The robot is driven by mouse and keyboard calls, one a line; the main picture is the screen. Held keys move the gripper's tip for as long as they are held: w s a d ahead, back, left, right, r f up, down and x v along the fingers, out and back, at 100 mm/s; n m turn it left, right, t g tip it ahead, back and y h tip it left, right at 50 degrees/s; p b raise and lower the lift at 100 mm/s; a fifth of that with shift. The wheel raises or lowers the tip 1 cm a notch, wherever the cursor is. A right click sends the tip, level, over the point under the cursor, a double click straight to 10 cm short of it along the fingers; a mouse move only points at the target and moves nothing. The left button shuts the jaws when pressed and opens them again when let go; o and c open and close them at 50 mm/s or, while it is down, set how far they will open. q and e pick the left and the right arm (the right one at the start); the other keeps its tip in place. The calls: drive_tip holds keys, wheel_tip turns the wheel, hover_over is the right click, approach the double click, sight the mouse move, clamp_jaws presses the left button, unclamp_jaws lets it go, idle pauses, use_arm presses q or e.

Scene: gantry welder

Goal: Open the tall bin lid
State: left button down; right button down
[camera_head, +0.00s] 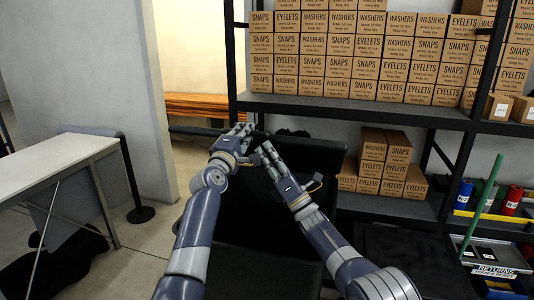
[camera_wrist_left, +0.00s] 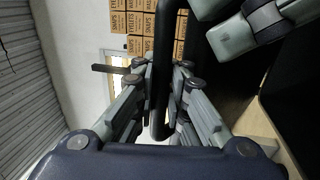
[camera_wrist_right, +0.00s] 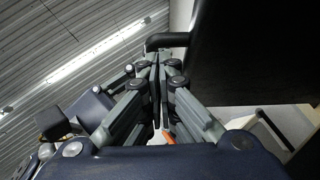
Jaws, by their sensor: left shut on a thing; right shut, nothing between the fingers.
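The tall black bin (camera_head: 265,262) stands in front of me in the head view, partly hidden by my arms. A dark panel, seemingly its lid (camera_head: 318,165), rises behind my grippers; I cannot tell its exact angle. A black bar handle (camera_wrist_left: 162,75) runs between the fingers of my left gripper (camera_head: 246,131), which is shut on it. The handle's bent end (camera_wrist_right: 168,41) and the black panel (camera_wrist_right: 250,50) also show in the right wrist view. My right gripper (camera_head: 267,150) is shut and empty, just below and right of the left one, close to the handle.
A black shelf rack (camera_head: 350,108) with boxes (camera_head: 330,55) stands behind and right. A white table (camera_head: 60,165) and a black post (camera_head: 140,214) are at left. A returns tray (camera_head: 490,262) is at lower right. Floor shows at left.

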use_arm(q)
drive_tip(key=shift+r, duration=0.25)
use_arm(e)
drive_tip(key=shift+w+r, duration=0.1)
drive_tip(key=shift+r, duration=0.1)
